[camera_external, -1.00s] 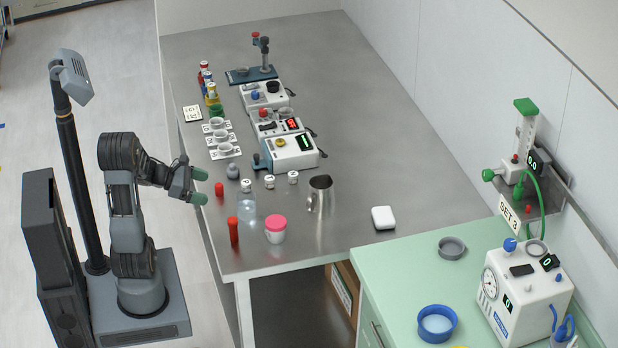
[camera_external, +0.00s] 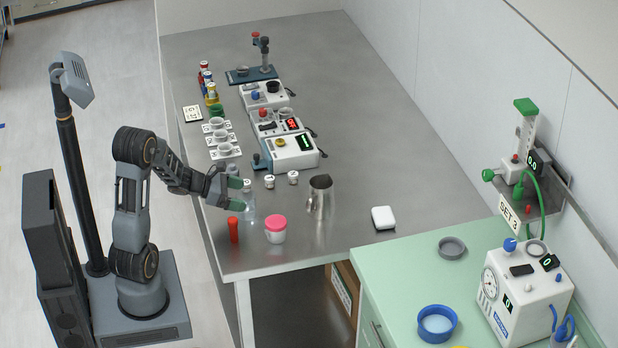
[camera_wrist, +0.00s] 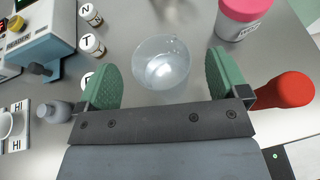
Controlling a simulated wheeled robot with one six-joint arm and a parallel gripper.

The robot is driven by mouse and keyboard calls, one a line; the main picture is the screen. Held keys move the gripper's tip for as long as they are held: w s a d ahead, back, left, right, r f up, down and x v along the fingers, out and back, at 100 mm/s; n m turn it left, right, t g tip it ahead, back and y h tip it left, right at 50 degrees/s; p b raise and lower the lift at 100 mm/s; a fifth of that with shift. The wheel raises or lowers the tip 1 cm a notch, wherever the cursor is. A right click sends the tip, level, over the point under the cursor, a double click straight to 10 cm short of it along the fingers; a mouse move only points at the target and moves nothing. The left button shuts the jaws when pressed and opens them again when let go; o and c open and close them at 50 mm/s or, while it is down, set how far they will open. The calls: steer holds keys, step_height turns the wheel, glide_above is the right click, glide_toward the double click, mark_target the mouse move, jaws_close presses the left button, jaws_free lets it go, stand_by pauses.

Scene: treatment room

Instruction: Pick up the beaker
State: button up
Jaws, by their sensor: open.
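The clear glass beaker (camera_wrist: 161,60) stands upright on the steel table and lies between and just ahead of my two green fingertips in the wrist view. In the external view the beaker (camera_external: 249,205) is seen beside the fingertips, partly covered by my gripper. My gripper (camera_external: 236,190) is open, low over the table's left edge; its spread fingers also show in the wrist view (camera_wrist: 164,82), one on each side of the beaker. Whether a finger touches the glass cannot be told.
A red container (camera_external: 233,230) and a pink-lidded jar (camera_external: 276,232) stand close in front of the beaker. Labelled vials (camera_wrist: 95,45) and a grey bottle (camera_wrist: 54,112) are on the other side. A metal jug (camera_external: 320,197) stands to the right, with clear table beyond it.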

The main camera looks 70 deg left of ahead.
steer(key=shift+x, duration=1.3)
steer(key=c, duration=1.1)
